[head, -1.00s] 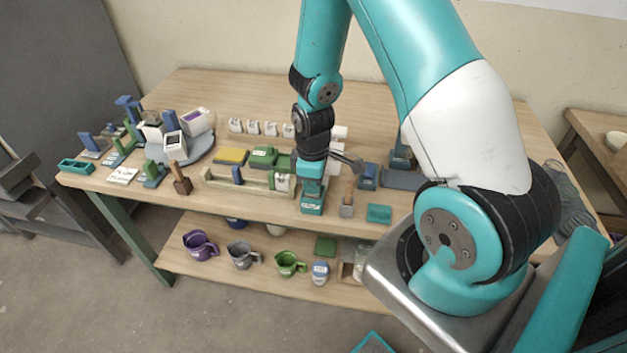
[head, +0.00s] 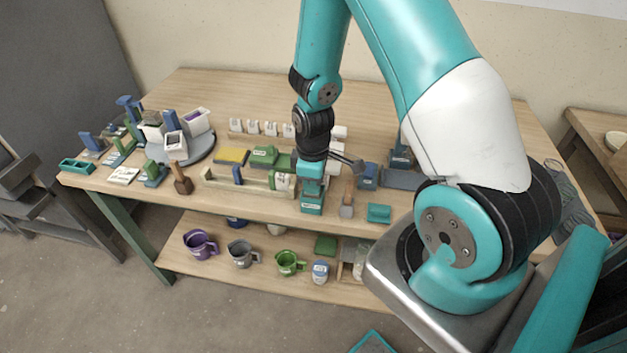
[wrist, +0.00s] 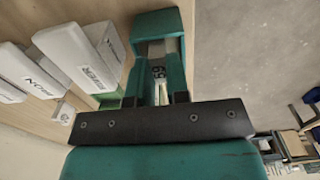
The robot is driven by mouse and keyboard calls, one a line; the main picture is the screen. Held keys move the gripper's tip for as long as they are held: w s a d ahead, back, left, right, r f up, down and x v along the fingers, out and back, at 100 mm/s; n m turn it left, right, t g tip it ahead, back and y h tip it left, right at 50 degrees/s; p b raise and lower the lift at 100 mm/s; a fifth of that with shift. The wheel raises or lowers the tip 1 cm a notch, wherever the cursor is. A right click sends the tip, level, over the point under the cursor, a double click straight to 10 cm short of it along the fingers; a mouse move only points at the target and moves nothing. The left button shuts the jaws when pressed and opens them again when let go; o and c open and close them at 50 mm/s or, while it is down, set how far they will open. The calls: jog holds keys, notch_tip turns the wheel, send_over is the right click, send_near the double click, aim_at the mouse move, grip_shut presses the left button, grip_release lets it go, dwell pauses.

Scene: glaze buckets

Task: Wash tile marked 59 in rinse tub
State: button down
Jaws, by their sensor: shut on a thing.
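My gripper (head: 312,202) is low over the front part of the table, right of the wooden rack. In the wrist view, its teal jaws (wrist: 160,62) are shut on a small pale piece (wrist: 158,73), mostly hidden between them. I cannot read a 59 on it or tell for sure that it is the tile. I cannot tell which container is the rinse tub.
A wooden rack (head: 220,181) stands left of my gripper. A wood-handled tool (head: 347,200) and a teal block (head: 379,213) are close on the right. White labelled blocks (wrist: 85,57) are close in the wrist view. Jugs (head: 242,254) stand on the lower shelf.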

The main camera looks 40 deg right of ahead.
jog(key=shift+f, duration=0.35)
jog(key=shift+r, duration=0.4)
jog(key=shift+f, duration=0.4)
jog(key=shift+r+p, duration=0.4)
jog(key=shift+p, duration=0.25)
jog(key=shift+f+b, duration=0.3)
jog(key=shift+f, duration=0.15)
dwell(1.3)
jog(key=shift+r, duration=0.15)
jog(key=shift+r+p, duration=2.55)
jog(key=shift+r, duration=0.4)
